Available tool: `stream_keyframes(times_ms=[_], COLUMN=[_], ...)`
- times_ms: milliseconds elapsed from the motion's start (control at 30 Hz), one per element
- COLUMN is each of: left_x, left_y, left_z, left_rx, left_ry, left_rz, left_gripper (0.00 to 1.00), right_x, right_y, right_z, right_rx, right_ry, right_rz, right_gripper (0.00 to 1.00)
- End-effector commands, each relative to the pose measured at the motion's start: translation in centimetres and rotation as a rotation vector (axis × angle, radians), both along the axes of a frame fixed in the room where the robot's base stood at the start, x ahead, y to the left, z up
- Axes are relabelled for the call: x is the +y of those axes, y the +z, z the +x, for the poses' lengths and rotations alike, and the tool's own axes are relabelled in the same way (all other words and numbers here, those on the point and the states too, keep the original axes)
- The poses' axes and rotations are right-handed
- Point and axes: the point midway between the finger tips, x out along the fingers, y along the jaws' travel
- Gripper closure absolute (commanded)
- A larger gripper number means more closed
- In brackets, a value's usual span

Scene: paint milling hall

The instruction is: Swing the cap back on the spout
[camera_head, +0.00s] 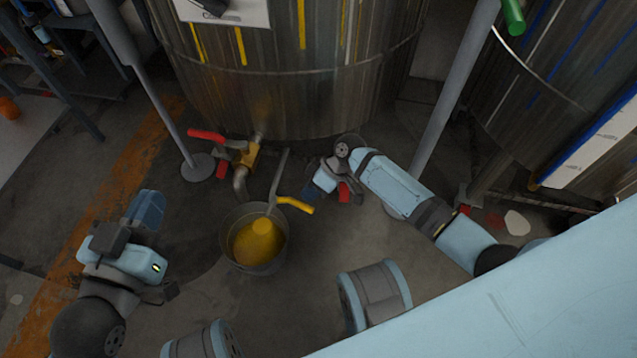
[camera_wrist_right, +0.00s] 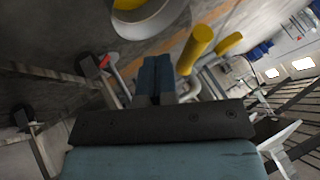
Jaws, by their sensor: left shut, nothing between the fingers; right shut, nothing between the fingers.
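A brass valve (camera_head: 250,155) with a red lever (camera_head: 206,135) sits low on the tank, and a curved metal spout (camera_head: 240,182) hangs from it above the bucket. A small red piece (camera_head: 221,170) shows beside the spout; I cannot tell whether it is the cap. My right gripper (camera_head: 318,188) is shut and empty, to the right of the spout and apart from it. In the right wrist view its fingers (camera_wrist_right: 155,80) are together with nothing between them. My left gripper (camera_head: 146,208) is shut and empty, left of the bucket.
A bucket (camera_head: 226,252) of yellow paint stands on the floor under the spout. A grey bar (camera_head: 279,172) and a yellow handle (camera_head: 294,205) rise at its right rim. The large tank (camera_head: 290,100) is behind, with grey legs (camera_head: 445,110) either side.

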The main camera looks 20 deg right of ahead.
Motion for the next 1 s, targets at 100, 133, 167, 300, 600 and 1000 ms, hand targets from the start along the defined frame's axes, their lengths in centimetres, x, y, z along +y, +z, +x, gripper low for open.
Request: stream_keyframes(times_ms=[100,133,167,300,600,1000], left_x=[0.1,0.1,0.1,0.1,0.1,-0.5], left_y=[-0.1,-0.1,0.0,0.0,0.4,-0.1], left_z=[0.1,0.1,0.1,0.1,0.1,-0.7], left_rx=[-0.015,-0.017,-0.017,-0.019,-0.015,0.092], left_ry=[0.001,0.001,0.001,0.001,-0.002,-0.003], left_rz=[0.011,0.012,0.013,0.014,0.008,-0.048], left_gripper=[1.00,1.00,1.00,1.00,1.00,1.00], right_x=[0.5,0.6,0.6,0.6,0.7,0.9], right_y=[0.1,0.2,0.2,0.2,0.4,0.4], right_z=[-0.5,-0.5,-0.6,-0.6,-0.7,-1.3], right_rx=[-0.001,-0.001,-0.001,0.000,0.001,0.001], right_ry=[0.000,0.000,0.000,-0.001,-0.011,-0.080], right_rz=[-0.001,-0.001,-0.001,-0.001,-0.001,0.000], right_gripper=[1.00,1.00,1.00,1.00,1.00,1.00])
